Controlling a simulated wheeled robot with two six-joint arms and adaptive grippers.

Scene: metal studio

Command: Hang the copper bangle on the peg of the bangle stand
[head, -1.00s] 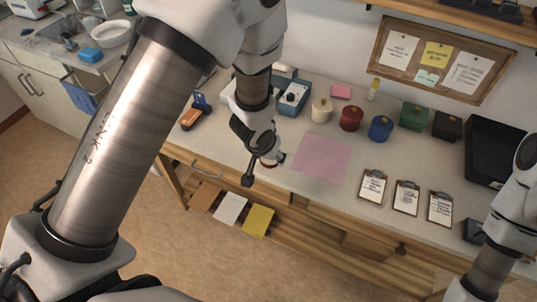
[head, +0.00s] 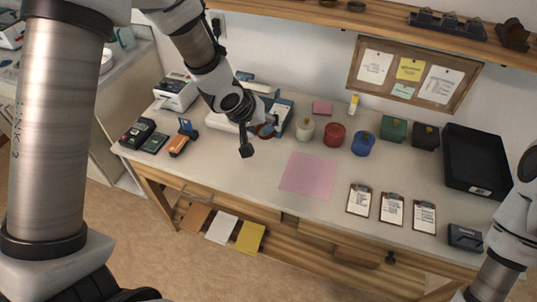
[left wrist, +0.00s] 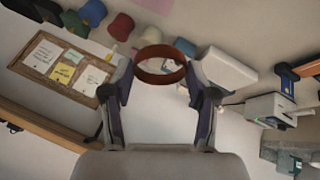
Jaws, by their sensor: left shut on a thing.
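The copper bangle (left wrist: 162,78) is a reddish-brown ring between the two fingertips of my left gripper (left wrist: 158,70) in the left wrist view. The gripper is shut on it, with one finger at each side. In the head view the left gripper (head: 262,131) is above the back left part of the workbench, and the bangle (head: 266,132) shows small and partly hidden by the fingers. I cannot pick out the bangle stand or its peg with certainty. My right arm shows at the right edge of the head view; its gripper is out of view.
A pink mat (head: 308,175) lies mid-bench. Cream (head: 305,130), red (head: 334,135), blue (head: 363,144) and green (head: 394,128) containers stand behind it. Several clipboards and a black tray (head: 476,190) are at right.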

